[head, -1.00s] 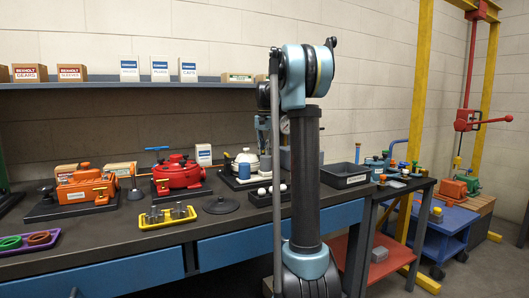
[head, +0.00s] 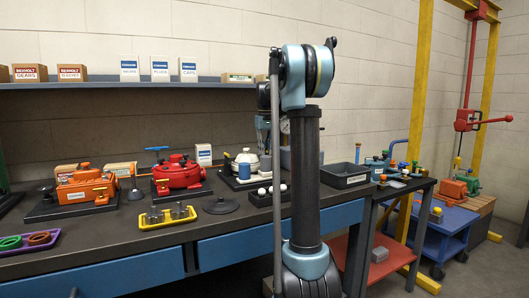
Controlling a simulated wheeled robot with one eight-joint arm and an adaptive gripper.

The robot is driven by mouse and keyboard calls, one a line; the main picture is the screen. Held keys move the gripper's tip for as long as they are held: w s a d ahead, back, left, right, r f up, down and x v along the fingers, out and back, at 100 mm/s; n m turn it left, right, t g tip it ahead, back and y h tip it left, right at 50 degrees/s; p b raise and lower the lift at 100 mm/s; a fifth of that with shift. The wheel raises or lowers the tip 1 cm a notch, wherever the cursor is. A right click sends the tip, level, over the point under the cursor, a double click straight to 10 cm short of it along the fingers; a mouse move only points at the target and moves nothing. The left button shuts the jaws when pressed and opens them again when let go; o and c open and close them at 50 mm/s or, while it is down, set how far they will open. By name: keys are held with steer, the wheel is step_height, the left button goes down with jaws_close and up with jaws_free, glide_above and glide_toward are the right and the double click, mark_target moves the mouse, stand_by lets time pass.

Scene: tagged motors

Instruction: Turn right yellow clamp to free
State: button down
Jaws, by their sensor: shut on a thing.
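The cream-white motor (head: 265,163) stands on a dark base plate at the middle of the bench, left of my arm's dark column. My gripper (head: 263,146) points down at the top of this motor, partly hidden behind my own arm. It is shut on a small part there, which I take for the right yellow clamp. The clamp itself is too small and too covered to make out, so its angle cannot be told.
The red motor (head: 178,174) and orange motor (head: 85,188) stand on the bench to the left. The yellow tray (head: 167,225) and a dark round lid (head: 221,206) lie in front. A black bin (head: 345,176) stands right of my arm.

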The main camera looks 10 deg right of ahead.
steer(key=shift+n, duration=0.5)
steer(key=c, duration=1.6)
jaws_free()
steer(key=shift+o, duration=0.2)
step_height(320, 180, up, 12)
steer(key=shift+f, duration=0.1)
